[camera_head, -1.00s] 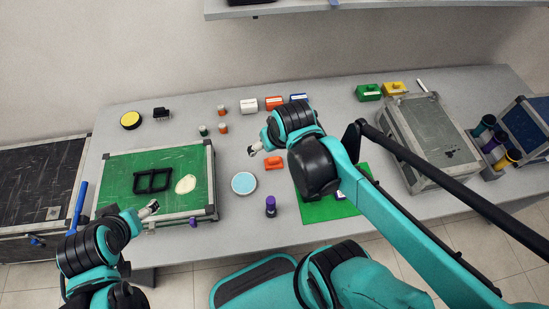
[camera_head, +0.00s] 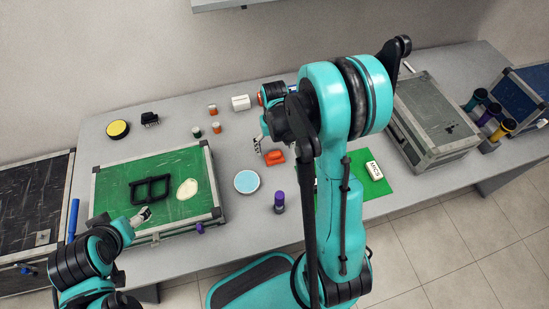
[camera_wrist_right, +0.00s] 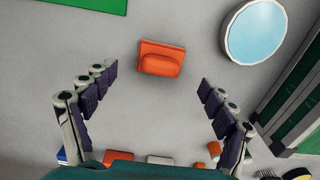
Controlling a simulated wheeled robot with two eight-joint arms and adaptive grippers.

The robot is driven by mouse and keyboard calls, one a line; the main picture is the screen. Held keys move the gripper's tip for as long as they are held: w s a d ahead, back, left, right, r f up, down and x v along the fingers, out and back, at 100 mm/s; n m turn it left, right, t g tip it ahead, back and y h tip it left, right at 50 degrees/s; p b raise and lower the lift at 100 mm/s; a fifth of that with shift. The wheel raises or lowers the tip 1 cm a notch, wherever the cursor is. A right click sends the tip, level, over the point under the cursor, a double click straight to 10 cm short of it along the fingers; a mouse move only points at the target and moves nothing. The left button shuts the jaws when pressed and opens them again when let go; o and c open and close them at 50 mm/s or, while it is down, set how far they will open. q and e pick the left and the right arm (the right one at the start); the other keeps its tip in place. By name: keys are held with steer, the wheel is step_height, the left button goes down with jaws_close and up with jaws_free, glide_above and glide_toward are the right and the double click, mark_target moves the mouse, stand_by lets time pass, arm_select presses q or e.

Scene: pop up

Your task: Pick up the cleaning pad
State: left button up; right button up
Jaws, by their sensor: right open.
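The orange block-like piece with a raised top, which looks like the cleaning pad (camera_head: 274,157), lies flat on the grey table. In the right wrist view the orange pad (camera_wrist_right: 161,58) lies just beyond and between my fingertips, untouched. My right gripper (camera_wrist_right: 158,82) is open and empty with its fingers spread wide. In the head view the right gripper (camera_head: 261,144) is small and partly hidden by its own arm. My left gripper (camera_head: 143,215) is low over the front edge of the green-topped case (camera_head: 112,180); its jaws are too small to read.
A light-blue round dish (camera_head: 247,182) and a purple-capped bottle (camera_head: 279,202) stand close to the pad. A white block (camera_head: 241,103) and small orange-capped jars (camera_head: 217,128) are behind it. A green mat (camera_head: 373,185) with a white block lies to the right. A grey case (camera_head: 435,118) stands farther right.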

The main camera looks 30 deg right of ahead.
mark_target(274, 153)
step_height(274, 153, down, 5)
steer(key=shift+w+r+b, duration=0.1)
steer(key=shift+r+b, duration=0.05)
steer(key=shift+b, duration=1.05)
steer(key=shift+a+r, duration=0.1)
steer(key=c, duration=1.2)
